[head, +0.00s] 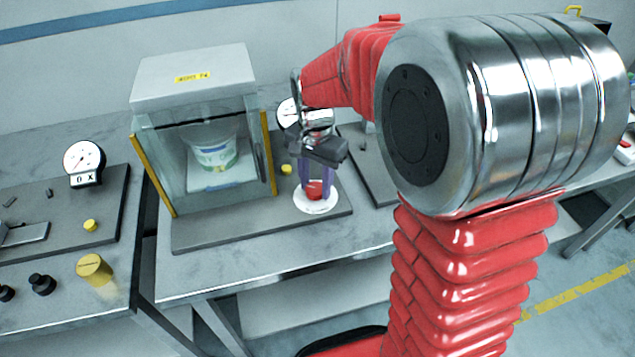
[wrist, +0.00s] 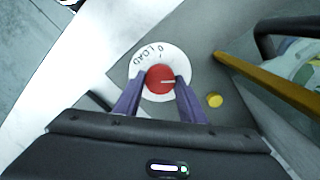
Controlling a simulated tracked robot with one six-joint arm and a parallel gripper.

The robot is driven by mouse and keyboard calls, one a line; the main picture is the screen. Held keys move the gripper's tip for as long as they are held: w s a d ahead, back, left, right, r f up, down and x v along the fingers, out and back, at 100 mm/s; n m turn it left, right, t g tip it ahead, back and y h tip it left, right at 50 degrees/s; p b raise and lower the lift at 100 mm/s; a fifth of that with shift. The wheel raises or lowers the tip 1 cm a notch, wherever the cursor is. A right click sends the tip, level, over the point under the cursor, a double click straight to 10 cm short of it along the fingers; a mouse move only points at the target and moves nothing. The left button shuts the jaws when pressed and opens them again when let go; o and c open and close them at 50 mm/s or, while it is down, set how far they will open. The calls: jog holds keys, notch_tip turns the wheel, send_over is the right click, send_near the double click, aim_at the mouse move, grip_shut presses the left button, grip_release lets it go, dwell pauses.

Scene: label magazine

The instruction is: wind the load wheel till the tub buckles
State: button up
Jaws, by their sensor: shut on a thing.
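The load wheel is a red knob (wrist: 160,80) on a white dial plate (wrist: 148,56) with printed marks; a pale pointer line on the knob points right in the wrist view. In the head view the red knob (head: 315,190) stands on its white plate (head: 316,206), right of the glass cabinet. My gripper (head: 315,178) reaches down over it, and its purple fingers (wrist: 160,90) are shut on the knob from both sides. The tub (head: 215,157), white with a green and blue label, stands upright inside the cabinet; its upper part is under a press piece. I see no clear buckling.
The glass cabinet (head: 190,75) with yellow edges stands close left of my gripper. A yellow button (head: 286,169) sits beside the dial. A round gauge (head: 288,112) is partly hidden behind my gripper. Another station with a gauge (head: 84,158) stands at left.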

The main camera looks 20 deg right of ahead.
aim_at(316, 187)
jog(key=shift+w+r+m, duration=0.1)
jog(key=shift+m, duration=0.5)
jog(key=o, duration=1)
jog(key=shift+o, duration=0.2)
notch_tip(316, 187, up, 14)
jog(key=shift+f, duration=0.2)
dwell(0.3)
